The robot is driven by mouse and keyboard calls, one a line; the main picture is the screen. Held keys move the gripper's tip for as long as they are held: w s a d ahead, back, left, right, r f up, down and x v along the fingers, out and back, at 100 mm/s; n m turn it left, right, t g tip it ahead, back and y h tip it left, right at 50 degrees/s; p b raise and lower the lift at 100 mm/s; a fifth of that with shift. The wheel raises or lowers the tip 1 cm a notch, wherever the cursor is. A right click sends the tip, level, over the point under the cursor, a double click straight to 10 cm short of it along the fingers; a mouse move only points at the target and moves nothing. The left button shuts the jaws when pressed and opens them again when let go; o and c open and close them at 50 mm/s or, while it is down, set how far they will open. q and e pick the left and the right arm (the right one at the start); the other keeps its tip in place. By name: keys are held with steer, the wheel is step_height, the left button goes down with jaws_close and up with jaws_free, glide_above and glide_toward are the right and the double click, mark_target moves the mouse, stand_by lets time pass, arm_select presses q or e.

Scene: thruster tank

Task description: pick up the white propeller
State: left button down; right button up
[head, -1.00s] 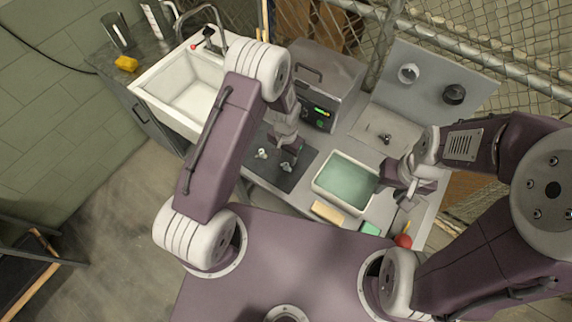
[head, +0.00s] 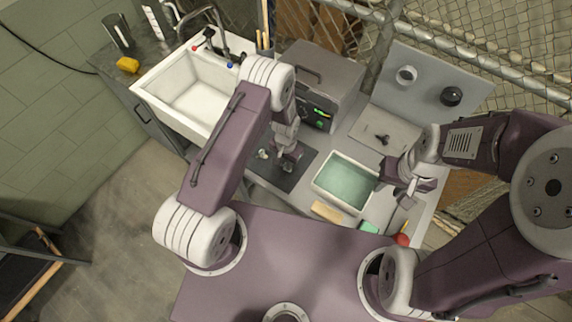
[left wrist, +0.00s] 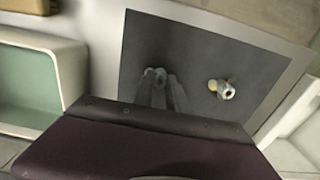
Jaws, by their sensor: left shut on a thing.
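My left gripper (head: 290,160) is low over the dark mat (head: 305,170) on the worktop. It is shut on a small pale part, which I take to be the white propeller (left wrist: 154,76); the fingers and shadow hide most of it. A second small whitish part with a brass-coloured bit (left wrist: 226,90) lies on the mat beside the gripper, apart from it; it also shows in the head view (head: 263,154). My right gripper (head: 424,186) hangs empty at the right, beyond the tank's right edge; its jaw gap is unclear.
A tank of greenish water (head: 343,182) stands right of the mat. A grey box with a lit panel (head: 318,85) is behind, and a white sink (head: 190,92) is at the back left. A small dark part (head: 383,138) sits on a grey plate before an upright panel (head: 428,85).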

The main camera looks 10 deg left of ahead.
arm_select(q)
steer(key=shift+r, duration=0.15)
steer(key=shift+w+r, duration=0.1)
steer(key=shift+r, duration=0.15)
steer(key=r+b, duration=0.1)
steer(key=d+r+b, duration=0.1)
steer(key=r, duration=0.1)
steer(key=shift+d+r, duration=0.1)
steer(key=shift+r, duration=0.2)
steer(key=s+d+r+b, duration=0.1)
steer(key=d+r+b, duration=0.2)
steer(key=d+r, duration=0.3)
steer(key=d, duration=0.4)
steer(key=shift+s+d+r, duration=0.15)
steer(key=shift+d+r, duration=0.05)
steer(key=shift+r, duration=0.15)
